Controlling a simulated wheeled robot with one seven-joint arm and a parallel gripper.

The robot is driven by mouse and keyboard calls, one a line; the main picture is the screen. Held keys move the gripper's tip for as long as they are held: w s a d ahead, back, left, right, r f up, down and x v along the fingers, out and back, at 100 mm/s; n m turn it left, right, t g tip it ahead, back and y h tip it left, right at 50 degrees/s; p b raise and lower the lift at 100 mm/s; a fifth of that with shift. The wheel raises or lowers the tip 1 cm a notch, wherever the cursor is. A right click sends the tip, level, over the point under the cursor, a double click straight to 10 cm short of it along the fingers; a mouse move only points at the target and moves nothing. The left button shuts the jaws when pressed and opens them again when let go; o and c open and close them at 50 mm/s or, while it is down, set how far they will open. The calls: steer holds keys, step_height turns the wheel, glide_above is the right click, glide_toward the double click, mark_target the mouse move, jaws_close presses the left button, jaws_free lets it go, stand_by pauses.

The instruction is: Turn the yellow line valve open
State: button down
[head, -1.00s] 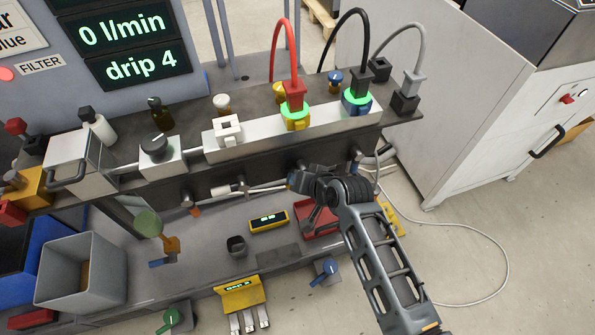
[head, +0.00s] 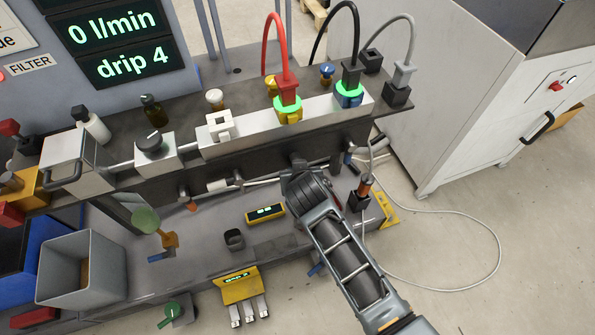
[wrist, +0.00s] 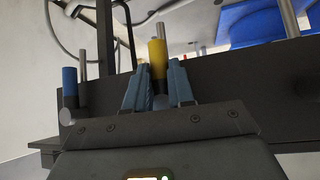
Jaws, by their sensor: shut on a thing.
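The yellow valve handle (wrist: 157,55) stands upright in the middle of the wrist view, between the two blue-grey fingers of my gripper (wrist: 158,88). The fingers are shut on its lower part, and its upper part sticks out beyond them. In the head view my gripper (head: 299,164) is at the pipes under the front edge of the bench, and my wrist hides the yellow handle there. The display (head: 122,30) reads 0 l/min and drip 4.
A blue handle (wrist: 69,84) stands left of my gripper in the wrist view. White (head: 218,185) and orange (head: 190,204) handles are along the pipes to the left. The dark bench front is close to my fingers. A pale cable (head: 495,250) loops on the floor at right.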

stand_by(0.3)
steer(key=c, duration=1)
jaws_free()
steer(key=shift+o, duration=0.2)
steer(key=v, duration=0.7)
steer(key=shift+s+r, duration=0.25)
steer(key=shift+s, duration=0.05)
